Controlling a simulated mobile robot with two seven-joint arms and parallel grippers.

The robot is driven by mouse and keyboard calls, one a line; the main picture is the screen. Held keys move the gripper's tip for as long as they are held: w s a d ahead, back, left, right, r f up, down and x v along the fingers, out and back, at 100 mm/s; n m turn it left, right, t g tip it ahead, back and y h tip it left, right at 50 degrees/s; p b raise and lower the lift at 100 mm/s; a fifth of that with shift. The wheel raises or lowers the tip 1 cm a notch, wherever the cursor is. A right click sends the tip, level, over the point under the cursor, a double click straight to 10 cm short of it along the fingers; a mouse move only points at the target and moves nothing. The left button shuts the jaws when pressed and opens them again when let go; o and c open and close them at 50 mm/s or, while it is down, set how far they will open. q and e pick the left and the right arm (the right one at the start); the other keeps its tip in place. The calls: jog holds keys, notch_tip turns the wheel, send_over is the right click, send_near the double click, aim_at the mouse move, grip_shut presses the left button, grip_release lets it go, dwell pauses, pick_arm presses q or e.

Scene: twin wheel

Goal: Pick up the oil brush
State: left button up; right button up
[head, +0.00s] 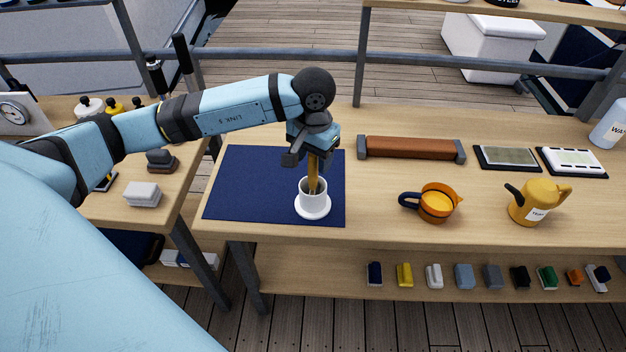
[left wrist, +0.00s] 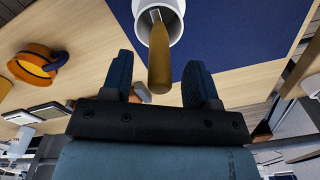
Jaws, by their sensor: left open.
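The oil brush (head: 313,166) stands upright in a white cup (head: 312,201) on the blue mat (head: 240,187). Its brown-yellow handle points up. My left gripper (head: 309,156) is above the cup, around the top of the handle. In the left wrist view, the handle (left wrist: 159,60) reaches in between the two fingers of my left gripper (left wrist: 161,82). Both fingers stand apart from the handle with gaps on each side. The brush's lower end is inside the cup (left wrist: 150,38) and mostly hidden. My right gripper is not in view.
To the right on the table (head: 380,220) are a brown roller-like bar (head: 412,148), an orange cup (head: 436,203), a yellow can (head: 540,200) and two flat trays. A lower shelf (head: 330,285) holds several small blocks. The table front right of the mat is clear.

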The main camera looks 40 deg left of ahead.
pick_arm(q)
jog(key=shift+f, duration=0.95)
jog(key=shift+c, duration=0.2)
grip_shut()
